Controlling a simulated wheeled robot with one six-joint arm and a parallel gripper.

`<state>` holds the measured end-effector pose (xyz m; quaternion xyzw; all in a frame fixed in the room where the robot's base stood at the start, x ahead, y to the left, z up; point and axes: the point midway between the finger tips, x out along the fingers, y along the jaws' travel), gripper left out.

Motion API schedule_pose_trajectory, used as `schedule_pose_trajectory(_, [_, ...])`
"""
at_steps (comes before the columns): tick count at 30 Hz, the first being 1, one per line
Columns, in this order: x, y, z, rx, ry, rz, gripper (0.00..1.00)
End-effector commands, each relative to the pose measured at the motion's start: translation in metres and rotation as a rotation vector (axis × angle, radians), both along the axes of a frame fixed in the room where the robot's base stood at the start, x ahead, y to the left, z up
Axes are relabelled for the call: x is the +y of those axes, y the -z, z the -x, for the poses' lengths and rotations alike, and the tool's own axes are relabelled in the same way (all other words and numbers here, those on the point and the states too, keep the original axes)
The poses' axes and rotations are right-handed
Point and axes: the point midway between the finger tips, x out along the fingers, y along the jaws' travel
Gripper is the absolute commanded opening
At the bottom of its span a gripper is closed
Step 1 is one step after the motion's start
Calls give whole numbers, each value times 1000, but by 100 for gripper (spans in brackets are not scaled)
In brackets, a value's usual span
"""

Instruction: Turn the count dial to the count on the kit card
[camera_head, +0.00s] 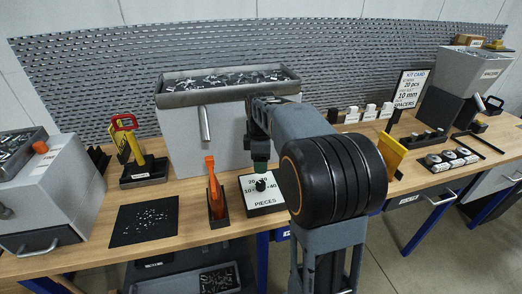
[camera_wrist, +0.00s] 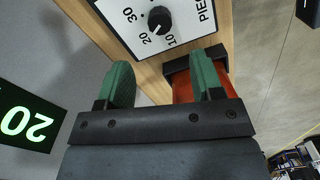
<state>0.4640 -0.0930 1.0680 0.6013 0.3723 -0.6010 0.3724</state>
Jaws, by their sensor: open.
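The count dial is a black knob (camera_head: 260,185) on a white plate marked PIECES (camera_head: 263,203). In the wrist view the knob (camera_wrist: 160,18) has a white mark near the 20 and 10 side; its exact setting is hard to tell. The kit card (camera_head: 406,90) stands at the back right and reads 20 pcs, 10 mm spacers. My gripper (camera_head: 260,164) is just above the dial in the head view. In the wrist view its green fingers (camera_wrist: 162,75) are apart and empty, with the knob beyond their tips. A dark display (camera_wrist: 28,122) shows a green 20.
An orange-handled tool (camera_head: 215,185) stands in a holder left of the dial. A grey hopper (camera_head: 180,138) with small parts is behind it. A black mat (camera_head: 145,221) with small parts lies further left. A yellow piece (camera_head: 391,155) stands right of my arm.

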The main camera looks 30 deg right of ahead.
Motion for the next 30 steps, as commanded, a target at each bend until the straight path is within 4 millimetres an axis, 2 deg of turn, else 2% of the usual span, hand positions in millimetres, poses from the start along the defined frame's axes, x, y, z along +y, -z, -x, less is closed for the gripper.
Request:
schedule_pose_trajectory(3, [0, -19, 0, -3, 0, 0, 60])
schedule_pose_trajectory(9, [0, -35, 0, 0, 0, 0, 60])
schedule_pose_trajectory(30, [0, -39, 0, 0, 0, 0, 60])
